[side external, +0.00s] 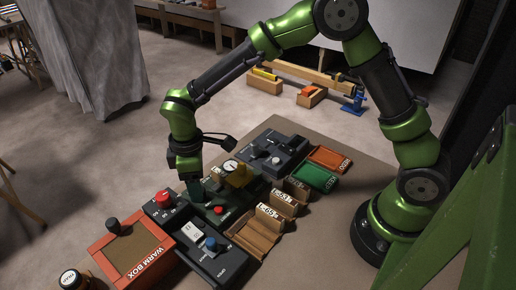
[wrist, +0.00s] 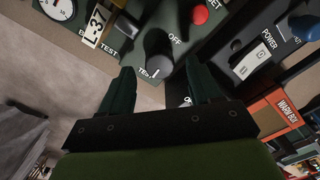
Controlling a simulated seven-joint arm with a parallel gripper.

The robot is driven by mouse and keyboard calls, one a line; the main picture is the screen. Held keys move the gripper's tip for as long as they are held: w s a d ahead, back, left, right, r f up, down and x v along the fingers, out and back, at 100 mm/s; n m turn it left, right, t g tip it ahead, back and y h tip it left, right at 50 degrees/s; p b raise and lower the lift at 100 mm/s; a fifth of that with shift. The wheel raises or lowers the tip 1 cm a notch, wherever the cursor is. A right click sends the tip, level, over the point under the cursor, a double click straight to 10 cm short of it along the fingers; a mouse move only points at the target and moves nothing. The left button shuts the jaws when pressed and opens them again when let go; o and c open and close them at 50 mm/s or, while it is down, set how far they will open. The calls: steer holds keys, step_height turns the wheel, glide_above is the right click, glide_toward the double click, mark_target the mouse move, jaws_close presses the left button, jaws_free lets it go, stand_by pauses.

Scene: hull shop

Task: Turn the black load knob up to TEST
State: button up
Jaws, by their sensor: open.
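The black load knob (wrist: 158,46) stands on a dark green panel in the wrist view, with a white mark on its lower end. TEST and OFF lettering is printed around it; which label the mark points at I cannot tell for certain. My gripper (wrist: 159,68) is open, with one dark green finger to each side of the knob's lower end; contact is not visible. In the side view my gripper (side external: 196,198) points down at the green panel (side external: 222,222), and it hides the knob there.
A red button (wrist: 200,14), a gauge (wrist: 60,8) and an L-37 tag (wrist: 95,26) are close by. A POWER switch box (side external: 210,245), a box with a red knob (side external: 163,197) and the WARM BOX (side external: 132,250) stand beside the panel. Wooden trays (side external: 257,235) lie to the right.

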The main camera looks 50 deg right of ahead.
steer(key=shift+f, duration=1.15)
steer(key=c, duration=1)
steer(key=shift+m, duration=0.5)
steer(key=shift+c, duration=0.2)
steer(key=o, duration=1)
steer(key=shift+o, duration=0.2)
step_height(320, 180, up, 17)
